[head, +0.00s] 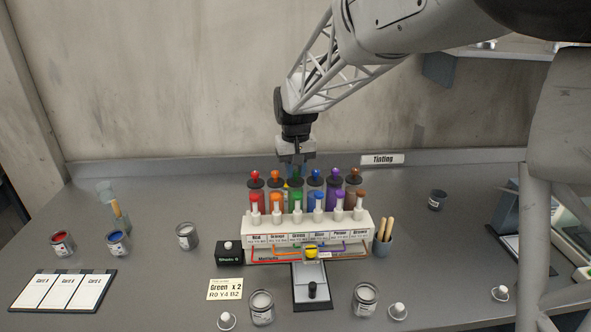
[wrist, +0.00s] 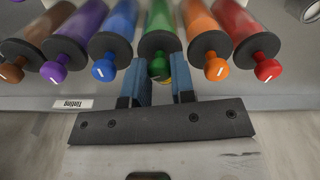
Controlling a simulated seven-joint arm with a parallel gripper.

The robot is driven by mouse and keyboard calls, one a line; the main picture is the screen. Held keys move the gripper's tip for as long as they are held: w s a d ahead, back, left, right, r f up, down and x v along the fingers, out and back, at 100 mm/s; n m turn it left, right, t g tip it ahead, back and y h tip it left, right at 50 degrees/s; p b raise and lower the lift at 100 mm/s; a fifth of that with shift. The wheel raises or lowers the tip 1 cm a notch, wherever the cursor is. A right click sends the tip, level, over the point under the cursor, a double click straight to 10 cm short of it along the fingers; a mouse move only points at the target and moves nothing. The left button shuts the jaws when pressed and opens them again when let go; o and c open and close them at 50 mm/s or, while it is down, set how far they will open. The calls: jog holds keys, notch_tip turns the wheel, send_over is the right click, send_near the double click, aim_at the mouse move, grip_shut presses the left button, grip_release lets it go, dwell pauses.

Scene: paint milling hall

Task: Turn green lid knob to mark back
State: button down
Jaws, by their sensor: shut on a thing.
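The green canister (wrist: 158,22) stands in a row of coloured canisters, between the blue one and the orange one. Its green lid knob (wrist: 158,67) sits on a dark lid, and it also shows in the head view (head: 296,173). My gripper (wrist: 158,82) has its two blue fingers closed in on either side of this knob and is shut on it.
Close on either side are the blue knob (wrist: 103,70) and the orange knob (wrist: 216,69). The white dispenser rack (head: 361,226) stands in front of the canisters. A cup with sticks (head: 382,247) is at its right. The bench behind the row is clear up to the wall.

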aim_at(296, 171)
jog(key=n, duration=1.2)
jog(key=shift+n, duration=0.4)
jog(key=c, duration=1)
grip_release()
jog(key=shift+o, duration=0.2)
jog(key=shift+r, duration=0.15)
jog(key=shift+r, duration=3.8)
